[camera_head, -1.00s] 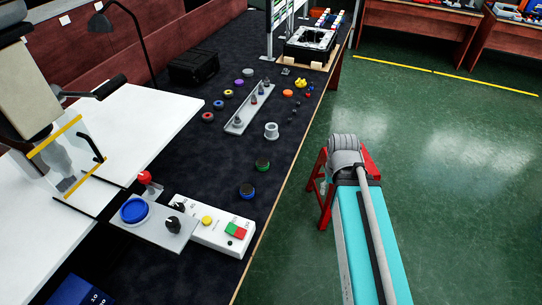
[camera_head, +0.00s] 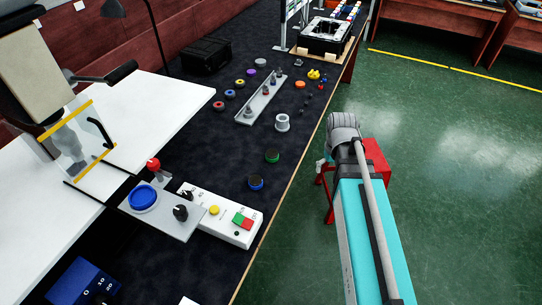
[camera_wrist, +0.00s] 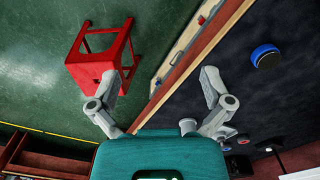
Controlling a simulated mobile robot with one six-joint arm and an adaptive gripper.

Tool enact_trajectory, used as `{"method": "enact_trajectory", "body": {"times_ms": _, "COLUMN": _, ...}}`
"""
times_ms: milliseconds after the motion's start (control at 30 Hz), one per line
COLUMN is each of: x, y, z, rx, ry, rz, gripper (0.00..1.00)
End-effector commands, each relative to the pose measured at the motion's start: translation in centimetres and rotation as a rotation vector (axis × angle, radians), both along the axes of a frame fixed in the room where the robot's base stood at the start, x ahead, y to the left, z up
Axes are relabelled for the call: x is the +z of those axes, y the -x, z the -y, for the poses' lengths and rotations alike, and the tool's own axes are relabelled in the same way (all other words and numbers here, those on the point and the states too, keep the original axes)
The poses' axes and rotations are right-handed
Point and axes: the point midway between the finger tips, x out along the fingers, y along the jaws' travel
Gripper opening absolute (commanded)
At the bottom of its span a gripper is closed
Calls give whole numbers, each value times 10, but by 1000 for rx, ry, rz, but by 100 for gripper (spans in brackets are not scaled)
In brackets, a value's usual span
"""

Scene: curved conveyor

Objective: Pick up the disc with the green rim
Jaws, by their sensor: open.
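The disc with the green rim (camera_head: 272,156) has a dark top and lies flat on the dark table mat in the head view. A similar disc with a blue rim (camera_head: 256,183) lies just nearer to me; a blue-rimmed dark disc (camera_wrist: 265,57) shows at the right in the wrist view. I cannot make out the green-rimmed disc there. My gripper (camera_wrist: 160,76) is open and empty, its fingers spread over the table edge and green floor. In the head view my arm hangs right of the table, and its gripper is mostly hidden behind the wrist.
A control box (camera_head: 222,216) with coloured buttons and a panel with a blue button (camera_head: 143,198) stand nearer. A white ring-shaped part (camera_head: 282,122) and a grey tray (camera_head: 262,100) lie beyond. A red stool (camera_head: 374,160) stands beneath my arm. The mat around the green-rimmed disc is clear.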

Motion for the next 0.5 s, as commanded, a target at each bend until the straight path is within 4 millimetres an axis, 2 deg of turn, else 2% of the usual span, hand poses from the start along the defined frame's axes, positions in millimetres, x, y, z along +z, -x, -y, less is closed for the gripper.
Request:
{"method": "enact_trajectory", "body": {"times_ms": 33, "x": -4, "y": -26, "z": -12, "rx": 55, "ry": 0, "rz": 0, "gripper": 100}}
{"method": "enact_trajectory", "body": {"times_ms": 200, "x": -10, "y": -88, "z": -59, "rx": 272, "ry": -1, "rz": 0, "gripper": 100}}
{"method": "enact_trajectory", "body": {"times_ms": 400, "x": -18, "y": -154, "z": -126, "rx": 537, "ry": -1, "rz": 1, "gripper": 100}}
{"method": "enact_trajectory", "body": {"times_ms": 500, "x": -20, "y": -177, "z": -155, "rx": 647, "ry": -1, "rz": 0, "gripper": 100}}
